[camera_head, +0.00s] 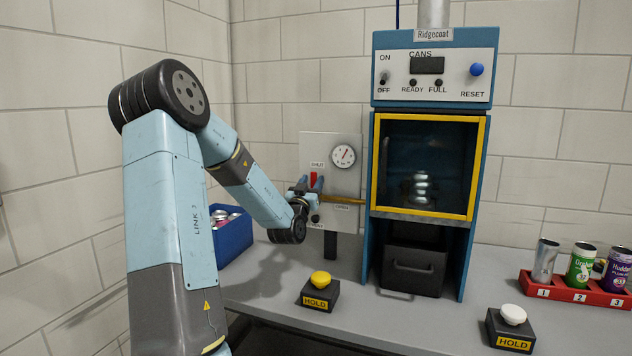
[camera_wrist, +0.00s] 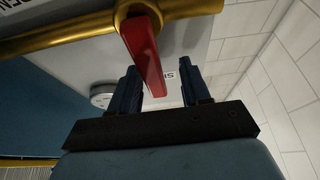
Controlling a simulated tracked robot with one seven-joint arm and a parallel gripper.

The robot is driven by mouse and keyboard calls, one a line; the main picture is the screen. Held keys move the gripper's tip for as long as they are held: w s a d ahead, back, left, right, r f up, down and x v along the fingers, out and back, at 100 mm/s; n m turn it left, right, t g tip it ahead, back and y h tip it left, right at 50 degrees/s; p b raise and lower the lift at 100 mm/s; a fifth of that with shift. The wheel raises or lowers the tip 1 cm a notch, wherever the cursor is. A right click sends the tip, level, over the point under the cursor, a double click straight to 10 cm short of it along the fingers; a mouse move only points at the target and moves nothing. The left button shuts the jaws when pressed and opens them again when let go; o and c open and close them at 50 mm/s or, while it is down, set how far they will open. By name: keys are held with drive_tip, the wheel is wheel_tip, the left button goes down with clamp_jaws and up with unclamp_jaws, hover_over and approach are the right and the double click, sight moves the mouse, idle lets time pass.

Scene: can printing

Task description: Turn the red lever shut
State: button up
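The red lever (camera_head: 313,180) sits on a light valve panel (camera_head: 345,178) left of the blue machine. My gripper (camera_wrist: 158,67) is open, one finger on each side of the lever, with gaps showing. In the head view my gripper (camera_head: 302,192) is at the lever and partly hides its lower part.
A round gauge (camera_head: 343,156) is on the panel, right of the lever. The blue machine (camera_head: 376,240) stands close on the right. A blue bin (camera_head: 235,238) is behind my arm. A yellow HOLD button (camera_head: 320,279) is on the table in front.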

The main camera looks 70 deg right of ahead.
drive_tip(key=v, duration=1.4)
drive_tip(key=shift+w+d, duration=0.1)
drive_tip(key=shift+w, duration=0.05)
